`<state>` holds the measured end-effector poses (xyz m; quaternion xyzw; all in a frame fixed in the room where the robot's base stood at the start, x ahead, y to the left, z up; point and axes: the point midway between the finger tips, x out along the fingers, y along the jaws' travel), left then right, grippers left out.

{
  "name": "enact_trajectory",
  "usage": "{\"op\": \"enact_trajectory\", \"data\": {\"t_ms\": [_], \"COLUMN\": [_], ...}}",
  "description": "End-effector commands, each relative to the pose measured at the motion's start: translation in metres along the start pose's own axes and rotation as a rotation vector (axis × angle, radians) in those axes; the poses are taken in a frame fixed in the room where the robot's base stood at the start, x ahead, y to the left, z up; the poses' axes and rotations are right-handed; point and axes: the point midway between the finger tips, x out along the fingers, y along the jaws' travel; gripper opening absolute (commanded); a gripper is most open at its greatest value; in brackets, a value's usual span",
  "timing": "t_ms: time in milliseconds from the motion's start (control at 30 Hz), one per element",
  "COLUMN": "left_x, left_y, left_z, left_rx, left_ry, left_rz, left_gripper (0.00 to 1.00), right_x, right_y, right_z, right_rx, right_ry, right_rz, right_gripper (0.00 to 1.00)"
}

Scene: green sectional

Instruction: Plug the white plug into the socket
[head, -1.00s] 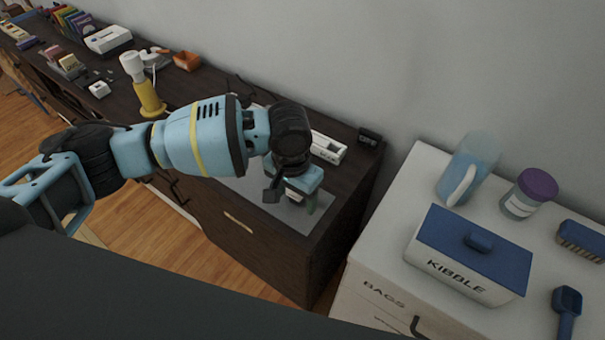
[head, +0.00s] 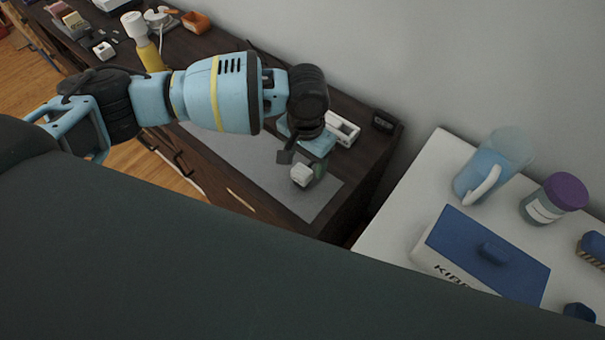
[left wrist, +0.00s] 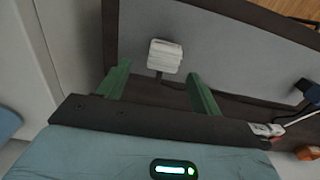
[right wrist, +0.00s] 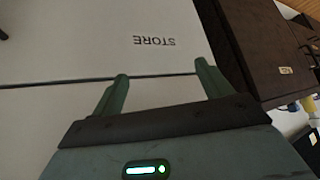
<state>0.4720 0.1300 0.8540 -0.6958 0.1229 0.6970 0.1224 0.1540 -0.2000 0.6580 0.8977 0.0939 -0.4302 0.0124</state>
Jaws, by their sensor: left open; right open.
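The white plug (head: 302,175) is a small white block on the grey mat (head: 255,160), close to the mat's front right corner. My left gripper (left wrist: 159,72) is open and empty above the table. In the left wrist view the plug (left wrist: 165,55) appears between and just beyond its fingertips, apart from both; a short dark piece sticks out below it. A long white block with a recess (head: 343,128), perhaps the socket, lies behind the left gripper by the wall. My right gripper (right wrist: 160,85) is open and empty, facing a white cabinet front marked STORE (right wrist: 155,42).
A small black box (head: 384,121) stands at the table's back right corner. A white cabinet to the right carries a kibble box (head: 485,255), a blue pitcher (head: 490,168) and a purple-lidded jar (head: 553,198). A yellow and white tool (head: 145,42) stands farther left.

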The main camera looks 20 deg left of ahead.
Motion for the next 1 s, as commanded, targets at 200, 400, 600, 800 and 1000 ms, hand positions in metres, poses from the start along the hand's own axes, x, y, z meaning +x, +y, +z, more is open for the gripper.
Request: {"op": "enact_trajectory", "data": {"t_ms": [200,400,600,800,1000], "left_x": [0.024,0.047,0.05,0.049,0.049], "left_y": [-0.004,-0.004,-0.005,-0.004,-0.004], "left_z": [0.005,0.005,0.005,0.005,0.005], "left_rx": [-0.001,0.001,0.001,0.001,0.001], "left_ry": [-0.002,0.002,0.005,0.005,0.004], "left_rz": [-0.002,0.001,0.001,0.001,0.001], "left_gripper": [0.65,0.65,0.65,0.52,0.26], "right_x": [0.002,0.004,0.004,0.004,0.004], "right_y": [0.001,0.001,0.001,0.0,0.0], "right_z": [-0.006,-0.004,-0.003,-0.002,0.0], "right_rx": [-0.001,0.0,0.0,0.0,0.003], "right_ry": [0.014,0.01,0.009,0.005,0.002], "right_rz": [0.0,0.0,0.0,0.0,0.0], "right_gripper": [0.78,0.78,0.78,0.78,0.78]}}
